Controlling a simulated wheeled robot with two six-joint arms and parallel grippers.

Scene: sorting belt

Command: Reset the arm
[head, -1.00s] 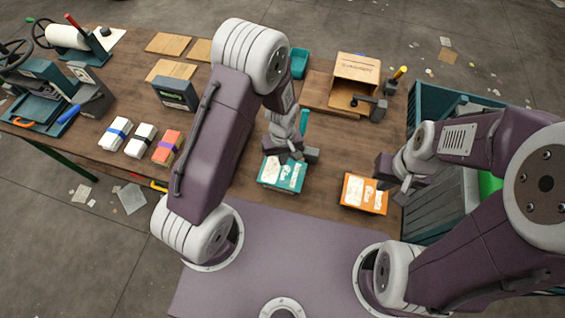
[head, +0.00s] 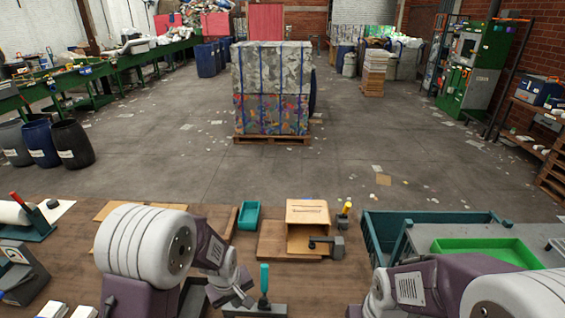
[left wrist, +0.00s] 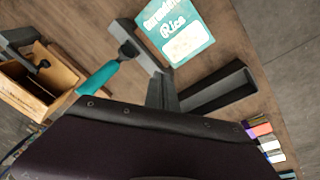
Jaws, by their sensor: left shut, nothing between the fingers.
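My left gripper (head: 237,298) hangs over the wooden workbench (head: 70,225) near the lower middle of the head view. It is shut with nothing between its fingers. It stands beside an upright teal handle (head: 264,279) with grey parts at its foot. The left wrist view also shows the teal handle (left wrist: 98,78).
A teal crate (head: 380,232) and a green tray (head: 487,250) are at the right. A wrapped bale (head: 272,85) stands beyond on open floor.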

